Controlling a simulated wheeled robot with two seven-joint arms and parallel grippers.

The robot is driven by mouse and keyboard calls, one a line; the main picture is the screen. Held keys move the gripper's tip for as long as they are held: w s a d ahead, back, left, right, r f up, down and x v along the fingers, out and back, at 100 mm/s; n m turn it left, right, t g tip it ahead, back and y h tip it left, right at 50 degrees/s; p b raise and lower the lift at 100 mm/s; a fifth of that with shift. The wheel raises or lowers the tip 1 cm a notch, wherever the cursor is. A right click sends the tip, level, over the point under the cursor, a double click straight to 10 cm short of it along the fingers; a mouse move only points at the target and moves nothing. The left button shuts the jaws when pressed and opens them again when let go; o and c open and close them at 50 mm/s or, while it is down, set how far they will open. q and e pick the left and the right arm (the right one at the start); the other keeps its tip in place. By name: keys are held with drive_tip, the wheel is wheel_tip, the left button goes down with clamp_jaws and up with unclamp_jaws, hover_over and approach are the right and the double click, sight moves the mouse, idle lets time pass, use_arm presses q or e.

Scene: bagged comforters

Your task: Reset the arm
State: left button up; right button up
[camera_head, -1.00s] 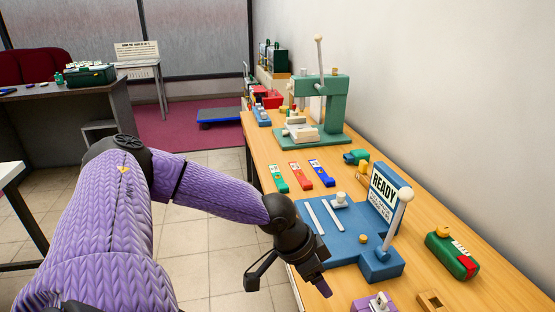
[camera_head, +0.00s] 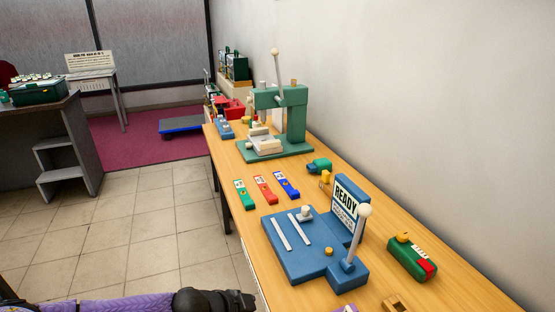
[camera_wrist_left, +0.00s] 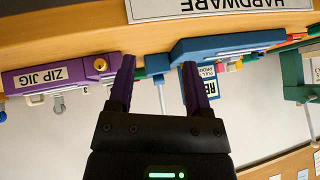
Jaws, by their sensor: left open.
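My left arm, purple with a black joint (camera_head: 213,300), lies low along the bottom edge of the head view, off the table's near side. In the left wrist view my left gripper (camera_wrist_left: 156,75) is open, with two dark purple fingers spread and nothing between them. That view is upside down. The purple box labelled ZIP JIG (camera_wrist_left: 60,76) is beyond the left finger, and a blue fixture (camera_wrist_left: 230,45) is beyond the right finger. My right gripper is in neither view.
The wooden table (camera_head: 215,170) holds a blue READY fixture (camera_head: 300,262) with a white-knobbed lever, a green press (camera_head: 290,118), several small coloured pieces and a green-red block (camera_head: 412,260). A HARDWARE sign (camera_wrist_left: 225,8) is on the table's front. Tiled floor (camera_head: 140,225) left of the table is open.

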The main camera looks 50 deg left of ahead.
use_arm(q)
drive_tip(key=shift+f, duration=0.1)
drive_tip(key=s+f+n+g+y+b, duration=0.1)
drive_tip(key=s+f+n+g, duration=0.1)
drive_tip(key=s+f, duration=0.7)
drive_tip(key=s+f+n+g+y+b, duration=0.15)
drive_tip(key=s+f, duration=0.25)
drive_tip(key=f, duration=0.8)
drive_tip(key=s+d+f+g+h, duration=0.1)
drive_tip(key=s+d+f+g, duration=0.1)
drive_tip(key=s+d+f, duration=0.2)
drive_tip(key=s+d+f+g+h, duration=0.1)
drive_tip(key=s+d+f, duration=0.4)
drive_tip(key=d, duration=0.5)
drive_tip(key=shift+s+d+m+g, duration=0.15)
drive_tip(key=shift+s+m+g, duration=0.3)
drive_tip(key=shift+s+g, duration=0.35)
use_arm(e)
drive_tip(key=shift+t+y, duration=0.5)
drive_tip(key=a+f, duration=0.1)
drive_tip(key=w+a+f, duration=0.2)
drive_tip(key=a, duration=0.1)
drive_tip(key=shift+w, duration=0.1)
use_arm(q)
drive_tip(key=shift+s, duration=0.1)
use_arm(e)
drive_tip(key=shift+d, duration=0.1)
